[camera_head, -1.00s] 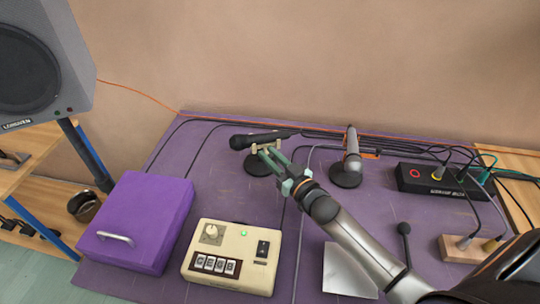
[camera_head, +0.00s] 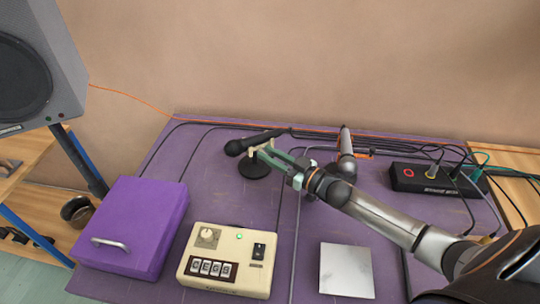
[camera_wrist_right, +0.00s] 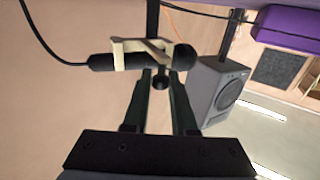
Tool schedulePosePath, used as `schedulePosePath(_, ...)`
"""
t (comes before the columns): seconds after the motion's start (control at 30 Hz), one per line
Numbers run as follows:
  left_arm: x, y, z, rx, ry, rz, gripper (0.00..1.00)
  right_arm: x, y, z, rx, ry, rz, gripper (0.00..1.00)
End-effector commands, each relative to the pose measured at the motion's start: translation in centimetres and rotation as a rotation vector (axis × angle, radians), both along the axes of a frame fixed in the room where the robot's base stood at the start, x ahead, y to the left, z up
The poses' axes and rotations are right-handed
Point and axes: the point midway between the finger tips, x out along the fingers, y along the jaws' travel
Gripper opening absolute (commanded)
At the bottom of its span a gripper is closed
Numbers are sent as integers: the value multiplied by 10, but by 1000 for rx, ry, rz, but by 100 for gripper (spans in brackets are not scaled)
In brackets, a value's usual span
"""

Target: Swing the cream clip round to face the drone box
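The cream clip (camera_head: 262,144) holds a black microphone (camera_head: 236,147) on a stand with a round black base (camera_head: 255,168). The microphone lies roughly level, its round head to the left and slightly nearer me. My right gripper (camera_head: 266,153) reaches in from the right, its fingertips at the clip. In the right wrist view the fingers (camera_wrist_right: 160,80) stand apart, just below the clip (camera_wrist_right: 138,48); contact is unclear. A cream box (camera_head: 229,259) with knob, switch and letter tiles, apparently the drone box, stands nearer me. My left gripper is out of view.
A purple box (camera_head: 135,222) stands at left beside a grey speaker (camera_head: 38,75). A black box (camera_head: 424,178) with cables is at right. A pale plate (camera_head: 346,268) lies in front; cables cross the table.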

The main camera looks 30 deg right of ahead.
Motion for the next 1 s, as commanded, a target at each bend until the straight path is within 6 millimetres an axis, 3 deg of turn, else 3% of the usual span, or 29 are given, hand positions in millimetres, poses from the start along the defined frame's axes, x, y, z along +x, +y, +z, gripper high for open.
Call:
schedulePosePath(0.03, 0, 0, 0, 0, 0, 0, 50, 0, 0, 1, 0, -1, 0, 32)
schedulePosePath(0.2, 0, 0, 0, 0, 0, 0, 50, 0, 0, 0, 0, 0, -1, 51)
schedulePosePath(0.57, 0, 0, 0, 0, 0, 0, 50, -5, -2, -1, 0, 3, -2, 52)
schedulePosePath(1.0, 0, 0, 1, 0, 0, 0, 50, -66, -27, -2, -1, 5, -1, 52)
